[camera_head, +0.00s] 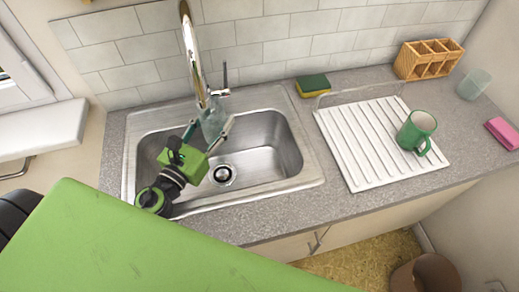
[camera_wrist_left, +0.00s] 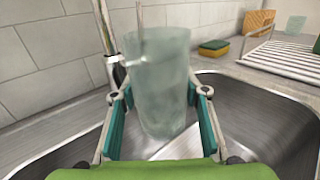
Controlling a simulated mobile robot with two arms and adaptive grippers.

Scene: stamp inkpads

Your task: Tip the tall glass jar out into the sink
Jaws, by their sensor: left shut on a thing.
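The tall glass jar (camera_head: 213,122) is clear with a pale green tint. My left gripper (camera_head: 209,128) is shut on it and holds it over the steel sink (camera_head: 276,142), close to the tap. In the left wrist view the jar (camera_wrist_left: 160,85) stands between the two teal finger pads of the gripper (camera_wrist_left: 160,112), with the sink basin (camera_wrist_left: 255,115) below and around it. It looks roughly upright there. I cannot tell what is inside it. My right gripper is not in view.
The chrome tap (camera_head: 192,50) rises behind the sink, very near the jar. To the right are a sponge (camera_head: 313,86), a white drying rack (camera_head: 365,150) with a green mug (camera_head: 416,131), a wooden caddy (camera_head: 428,60), a small glass (camera_head: 474,84) and a pink sponge (camera_head: 503,132).

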